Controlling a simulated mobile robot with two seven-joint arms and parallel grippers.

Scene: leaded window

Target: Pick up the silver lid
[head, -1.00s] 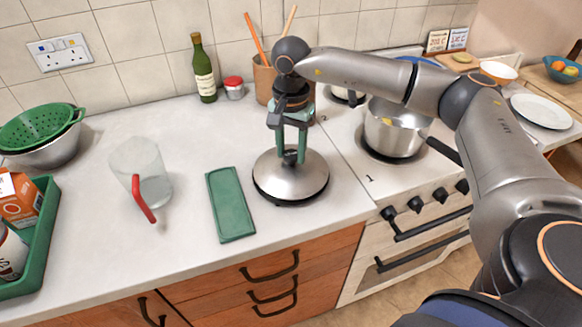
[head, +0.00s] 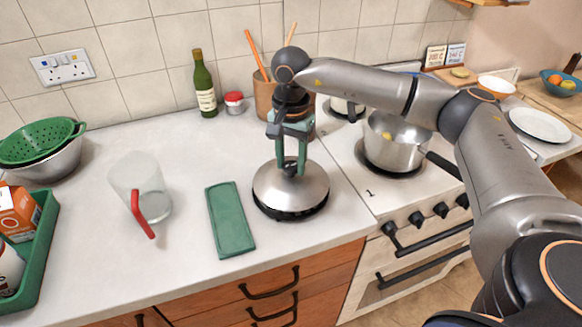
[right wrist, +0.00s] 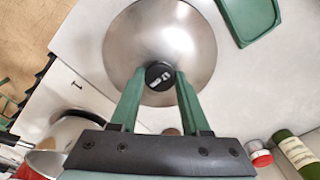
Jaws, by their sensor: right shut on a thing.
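The silver lid (head: 290,188) is a shiny dome with a black knob on top, near the counter's front edge in the head view. My right gripper (head: 290,168) points down over it, its green fingers shut on the black knob. A dark band shows under the lid's rim; I cannot tell for sure whether the rim is clear of the counter. In the right wrist view, the fingers (right wrist: 159,77) close on the knob from both sides, with the lid (right wrist: 165,35) level behind them. My left gripper is not in view.
A saucepan (head: 393,143) sits on the stove at the right. A bottle (head: 205,88), red-lidded jar (head: 234,102) and utensil pot (head: 264,96) stand behind.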

